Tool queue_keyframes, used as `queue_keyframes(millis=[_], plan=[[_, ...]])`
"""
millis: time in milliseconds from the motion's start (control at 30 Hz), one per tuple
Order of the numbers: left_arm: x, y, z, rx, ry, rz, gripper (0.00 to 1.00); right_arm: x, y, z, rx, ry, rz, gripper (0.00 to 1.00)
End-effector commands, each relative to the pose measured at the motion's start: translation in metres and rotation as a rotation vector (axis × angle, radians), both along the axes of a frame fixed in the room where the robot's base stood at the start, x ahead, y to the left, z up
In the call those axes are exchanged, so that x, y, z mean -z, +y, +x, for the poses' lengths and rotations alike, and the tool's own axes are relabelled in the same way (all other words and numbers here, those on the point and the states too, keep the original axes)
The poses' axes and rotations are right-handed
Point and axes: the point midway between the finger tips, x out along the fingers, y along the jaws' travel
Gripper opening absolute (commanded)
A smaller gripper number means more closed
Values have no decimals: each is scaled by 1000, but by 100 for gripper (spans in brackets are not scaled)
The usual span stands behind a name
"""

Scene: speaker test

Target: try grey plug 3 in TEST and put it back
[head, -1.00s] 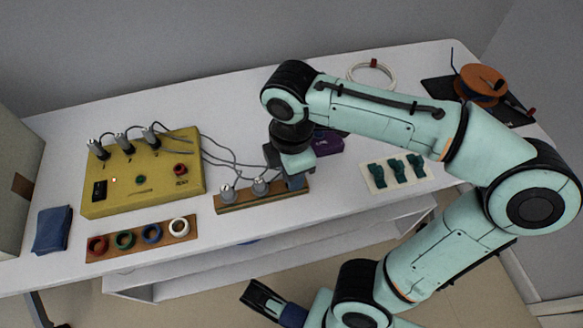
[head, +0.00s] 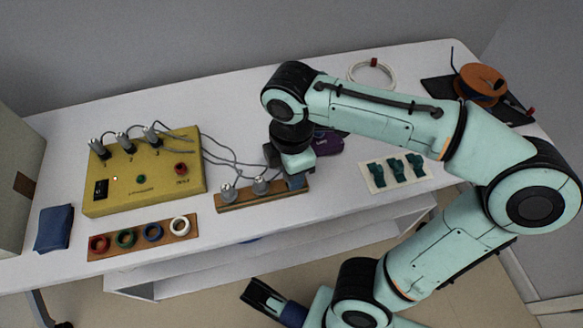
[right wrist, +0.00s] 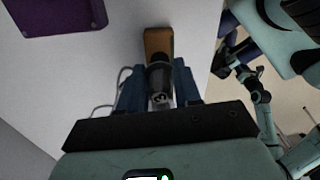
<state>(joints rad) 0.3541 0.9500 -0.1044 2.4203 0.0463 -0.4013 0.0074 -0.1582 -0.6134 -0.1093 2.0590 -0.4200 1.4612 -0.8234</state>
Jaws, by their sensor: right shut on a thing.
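A yellow box (head: 150,190) stands on the table at the left, with several sockets and controls. Three grey plugs (head: 123,142) stand in a row along its back edge. A wooden rack (head: 240,203) at mid-table holds two upright grey plugs (head: 229,193) (head: 261,185). My right gripper (head: 296,183) is at the rack's right end. In the right wrist view its blue fingers are shut on a dark grey plug (right wrist: 160,78), in line with the rack (right wrist: 158,40). Whether this plug is seated is hidden. My left gripper (head: 264,297) is off the table's front; its jaws are unclear.
A wooden strip (head: 138,240) with coloured rings lies before the yellow box. A blue cloth (head: 54,228) lies left of it. A purple box (head: 328,143) is behind my right gripper. A white card (head: 377,181) with green pieces lies to the right. Grey cables cross the table behind the rack.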

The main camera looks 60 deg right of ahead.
Motion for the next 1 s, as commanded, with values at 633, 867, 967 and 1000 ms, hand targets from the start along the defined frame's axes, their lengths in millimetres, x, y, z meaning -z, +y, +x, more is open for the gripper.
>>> queue_keyframes(millis=[633,867,967,1000], plan=[[4,0,1,0,0,0,43,12,0,0,1,0,0,0],[6,0,1,0,0,0,43,16,0,0,0,1,0,0],[6,0,1,0,0,0,43,17,0,0,0,1,0,36],[6,0,1,0,0,0,43,17,0,0,0,1,0,49]])
